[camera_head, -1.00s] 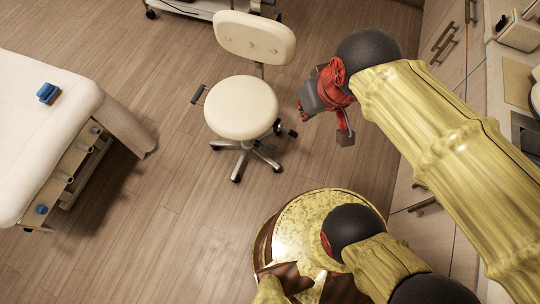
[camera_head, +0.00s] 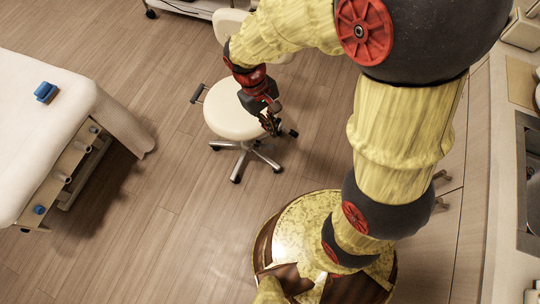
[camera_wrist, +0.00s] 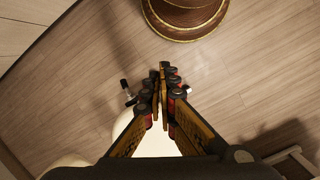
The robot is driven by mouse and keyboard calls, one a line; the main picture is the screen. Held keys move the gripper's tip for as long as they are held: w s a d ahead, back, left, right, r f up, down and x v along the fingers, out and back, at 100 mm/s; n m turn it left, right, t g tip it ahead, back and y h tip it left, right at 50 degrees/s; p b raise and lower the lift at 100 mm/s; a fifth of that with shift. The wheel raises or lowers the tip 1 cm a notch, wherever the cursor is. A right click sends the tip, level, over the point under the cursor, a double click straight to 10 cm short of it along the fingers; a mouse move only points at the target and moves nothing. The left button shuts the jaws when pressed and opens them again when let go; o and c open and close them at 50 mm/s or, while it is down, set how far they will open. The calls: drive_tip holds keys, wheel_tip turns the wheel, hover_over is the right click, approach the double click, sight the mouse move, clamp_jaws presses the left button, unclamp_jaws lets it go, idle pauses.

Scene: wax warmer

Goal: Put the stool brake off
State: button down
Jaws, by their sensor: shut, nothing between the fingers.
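The white stool (camera_head: 226,118) stands on the wood floor on a metal base with several legs. A dark lever (camera_head: 293,132) sticks out on the right under its seat, and a dark loop handle (camera_head: 198,93) sticks out on the left. I cannot tell which part is the brake. My gripper (camera_head: 272,126) is shut and empty, at the seat's right edge by the dark lever. In the wrist view my gripper (camera_wrist: 164,68) points past the seat (camera_wrist: 151,146), with a dark lever (camera_wrist: 127,92) left of its fingers, apart from them. My arm partly hides the backrest.
A white padded bed (camera_head: 55,110) with a blue item (camera_head: 46,92) on it stands at the left. Cabinets and a counter (camera_head: 505,170) run along the right. The floor (camera_head: 150,215) between the bed and the stool is clear.

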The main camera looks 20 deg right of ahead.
drive_tip(key=w+a+f+n+g+h+b, duration=0.1)
drive_tip(key=w+f+n+h, duration=0.2)
drive_tip(key=f, duration=1.2)
drive_tip(key=w+a+f+n+h, duration=0.1)
drive_tip(key=f+n+h, duration=0.3)
drive_tip(key=f, duration=1)
drive_tip(key=s+d+f+n+t+h, duration=0.1)
drive_tip(key=d+f+n+t, duration=0.3)
drive_tip(key=f, duration=0.8)
drive_tip(key=s+d+f+n+t+h+b, duration=0.15)
drive_tip(key=f+n, duration=0.45)
drive_tip(key=f, duration=0.7)
drive_tip(key=d+f+n+t+h, duration=0.1)
drive_tip(key=d+f+n+t, duration=0.25)
drive_tip(key=f, duration=0.85)
drive_tip(key=n+t+y, duration=0.3)
drive_tip(key=n+t, duration=0.2)
drive_tip(key=n, duration=0.1)
approach(265, 146)
drive_tip(key=s+d+f, duration=0.2)
drive_tip(key=s+f, duration=0.1)
drive_tip(key=s, duration=0.1)
drive_tip(key=b+x, duration=0.2)
drive_tip(key=x, duration=0.7)
drive_tip(key=shift+d+b, duration=0.2)
drive_tip(key=shift+b, duration=0.1)
